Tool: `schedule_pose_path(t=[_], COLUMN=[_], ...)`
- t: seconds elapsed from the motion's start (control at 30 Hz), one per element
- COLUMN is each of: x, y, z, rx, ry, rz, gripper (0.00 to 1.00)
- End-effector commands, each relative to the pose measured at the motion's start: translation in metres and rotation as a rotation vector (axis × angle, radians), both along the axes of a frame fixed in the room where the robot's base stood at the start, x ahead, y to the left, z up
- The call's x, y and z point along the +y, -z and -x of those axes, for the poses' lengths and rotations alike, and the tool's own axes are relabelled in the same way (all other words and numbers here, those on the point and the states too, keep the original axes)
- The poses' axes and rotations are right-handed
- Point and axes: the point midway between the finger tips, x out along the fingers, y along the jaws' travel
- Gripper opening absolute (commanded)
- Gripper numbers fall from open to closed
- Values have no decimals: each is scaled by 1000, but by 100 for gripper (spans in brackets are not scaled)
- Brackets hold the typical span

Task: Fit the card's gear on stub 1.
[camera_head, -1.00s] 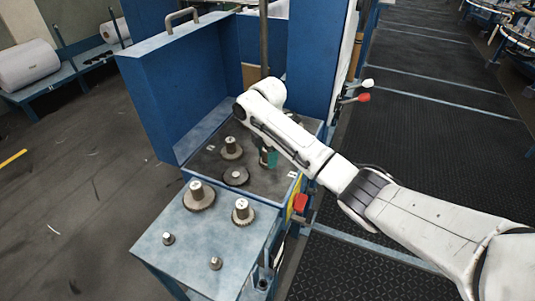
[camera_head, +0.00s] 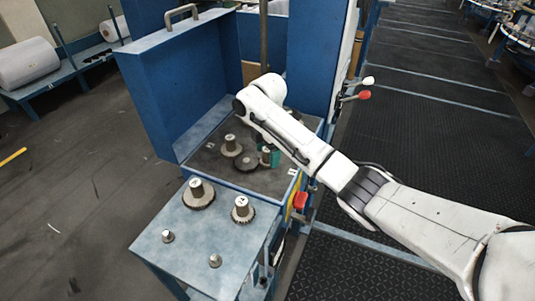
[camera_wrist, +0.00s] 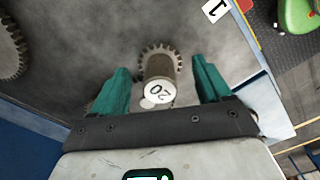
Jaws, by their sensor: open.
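In the wrist view a small toothed gear with a tall hub (camera_wrist: 160,75) stands between my fingertips. Its hub face is marked with what looks like 20, upside down. My gripper (camera_wrist: 162,88) is open, with one teal finger on each side of the hub and gaps showing. A white label reading 1 (camera_wrist: 215,10) lies on the bed beyond it. Any stub under the gear is hidden. In the head view my gripper (camera_head: 270,157) is partly behind my arm, over the right side of the dark machine bed.
Another hubbed gear (camera_head: 231,148) stands on the bed to the left. The blue front shelf (camera_head: 190,260) holds two larger gears (camera_head: 199,195) (camera_head: 241,211) and two small metal pieces (camera_head: 168,236) (camera_head: 215,260).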

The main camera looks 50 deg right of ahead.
Motion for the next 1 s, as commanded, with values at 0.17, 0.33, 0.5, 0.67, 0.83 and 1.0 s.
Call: schedule_pose_path(t=[0.17,0.33,0.5,0.67,0.83,1.0], x=[0,0,-1,0,0,0], y=[-32,-68,-93,-99,-99,-98], z=[-1,-1,0,0,0,0], rx=[-5,-5,-1,-1,-1,-1], ry=[-2,-1,-1,-1,-1,-1], rz=[1,2,2,1,1,1], gripper=[77,77,77,77,77,77])
